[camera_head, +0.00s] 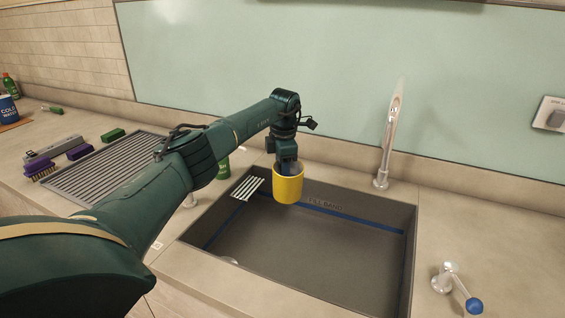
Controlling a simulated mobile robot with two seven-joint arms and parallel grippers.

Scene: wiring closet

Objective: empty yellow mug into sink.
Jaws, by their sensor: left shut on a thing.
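The yellow mug (288,189) is upright over the back left part of the sink (310,260). My left gripper (287,166) reaches down from above and is shut on the mug at its rim. The fingertips are partly hidden at the mug, and what is inside the mug cannot be seen. My right gripper is not in view.
A chrome tap (390,135) stands behind the sink, and a blue-knobbed lever (457,285) is at its right. A ribbed drainboard (110,168), a purple brush (40,168) and green blocks lie at the left. A blue cup (9,110) stands far left.

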